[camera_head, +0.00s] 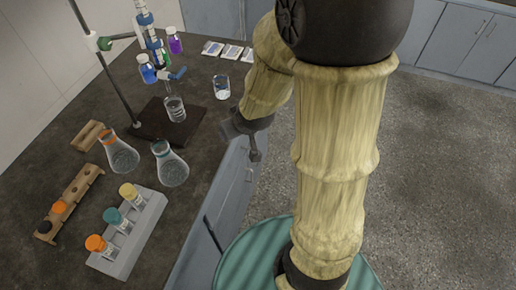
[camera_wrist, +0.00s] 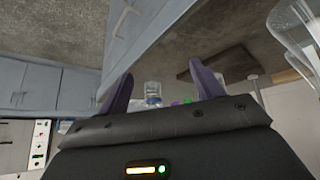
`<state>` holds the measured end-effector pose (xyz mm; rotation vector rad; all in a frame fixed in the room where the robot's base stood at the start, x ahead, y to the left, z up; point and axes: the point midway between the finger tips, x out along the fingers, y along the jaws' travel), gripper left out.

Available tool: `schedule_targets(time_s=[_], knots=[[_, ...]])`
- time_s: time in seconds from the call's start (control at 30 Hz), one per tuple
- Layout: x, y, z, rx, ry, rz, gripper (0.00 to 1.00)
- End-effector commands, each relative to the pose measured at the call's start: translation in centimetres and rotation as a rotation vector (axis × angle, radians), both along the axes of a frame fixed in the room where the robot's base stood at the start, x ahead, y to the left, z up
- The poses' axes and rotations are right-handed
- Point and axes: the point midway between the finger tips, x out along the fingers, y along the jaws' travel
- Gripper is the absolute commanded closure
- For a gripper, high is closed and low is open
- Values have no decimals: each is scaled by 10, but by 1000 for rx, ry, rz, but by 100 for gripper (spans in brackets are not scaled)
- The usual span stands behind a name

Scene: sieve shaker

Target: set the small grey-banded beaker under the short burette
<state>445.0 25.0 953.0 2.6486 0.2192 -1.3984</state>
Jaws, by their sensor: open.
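A small clear beaker (camera_head: 221,88) stands on the dark counter near its edge, right of the burette stand; I cannot make out a grey band on it. Another glass beaker (camera_head: 175,109) stands on the stand's dark base (camera_head: 150,130), below the blue stopcock of the burette (camera_head: 147,30). My gripper (camera_head: 253,148) hangs beyond the counter's edge, nearer than the small beaker and apart from it. In the wrist view my gripper (camera_wrist: 161,86) is open, its two purple fingers apart, with a small beaker (camera_wrist: 152,94) showing in the distance between them.
Two conical flasks (camera_head: 172,168) (camera_head: 121,156) stand in front of the stand. A grey rack (camera_head: 128,235) with capped vials and a wooden rack (camera_head: 72,203) are nearer.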

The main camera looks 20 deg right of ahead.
Motion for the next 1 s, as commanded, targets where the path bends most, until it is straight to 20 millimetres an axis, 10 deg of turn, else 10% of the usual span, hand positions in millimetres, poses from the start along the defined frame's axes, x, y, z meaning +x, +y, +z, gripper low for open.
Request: schedule_targets(time_s=[0.33, 0.77, 1.0], knots=[[-92, -24, 12, 15, 343, -194, 34], [-98, -24, 17, 18, 368, -202, 34], [-98, -24, 64, 18, 367, -202, 34]])
